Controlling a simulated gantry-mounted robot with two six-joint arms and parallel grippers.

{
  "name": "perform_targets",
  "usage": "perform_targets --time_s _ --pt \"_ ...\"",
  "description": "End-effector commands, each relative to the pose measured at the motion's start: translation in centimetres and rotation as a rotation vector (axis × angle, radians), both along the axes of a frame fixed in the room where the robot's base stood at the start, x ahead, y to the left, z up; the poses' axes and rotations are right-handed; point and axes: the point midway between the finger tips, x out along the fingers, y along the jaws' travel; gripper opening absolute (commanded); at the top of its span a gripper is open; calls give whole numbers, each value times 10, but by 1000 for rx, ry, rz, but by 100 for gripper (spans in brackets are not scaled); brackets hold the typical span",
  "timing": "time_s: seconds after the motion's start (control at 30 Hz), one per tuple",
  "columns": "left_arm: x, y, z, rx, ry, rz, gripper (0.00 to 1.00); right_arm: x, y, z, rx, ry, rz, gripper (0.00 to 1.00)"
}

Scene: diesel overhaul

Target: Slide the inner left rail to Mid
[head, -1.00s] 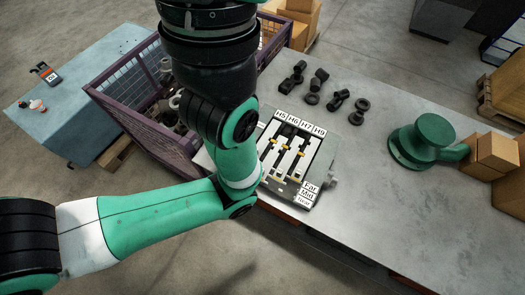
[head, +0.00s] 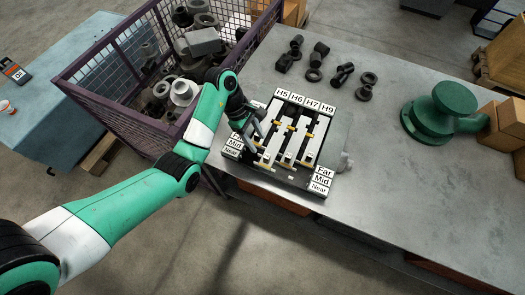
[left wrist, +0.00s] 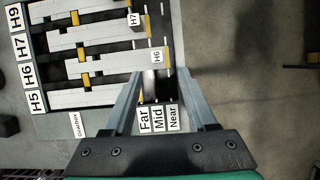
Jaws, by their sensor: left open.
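The gearbox (head: 340,135) with its white rails sits on the grey table. Far, Mid and Near labels stand along its sides, and H5, H6, H7 and H9 along its back. In the left wrist view, the inner left rail, H6 (left wrist: 110,67), ends in a tagged block. Its end reaches farther toward the Near side than that of the H7 rail (left wrist: 95,38). My left gripper (head: 257,137) is over the gearbox's left side in the head view. In the wrist view its fingers are apart and empty, with tips close to the H6 end; contact is unclear. My right gripper is out of view.
A purple mesh crate (head: 108,87) of metal parts stands left of the gearbox. Several dark parts (head: 343,72) lie behind it. A green round object (head: 430,120) and cardboard boxes (head: 505,125) are at the right. Bare tabletop lies between.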

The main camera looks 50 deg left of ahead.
Motion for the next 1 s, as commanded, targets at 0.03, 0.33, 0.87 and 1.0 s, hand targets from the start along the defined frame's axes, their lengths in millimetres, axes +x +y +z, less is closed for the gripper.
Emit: perform_targets --time_s 0.03,0.33,0.87,1.0 --pt "-2 8 -9 0 -4 19 57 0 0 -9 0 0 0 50" --pt "0 6 -17 -1 -6 25 57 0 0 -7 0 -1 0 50" --pt "17 -29 -108 -1 -8 25 57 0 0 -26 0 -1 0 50" --pt "18 -30 -111 0 -9 24 57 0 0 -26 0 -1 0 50"
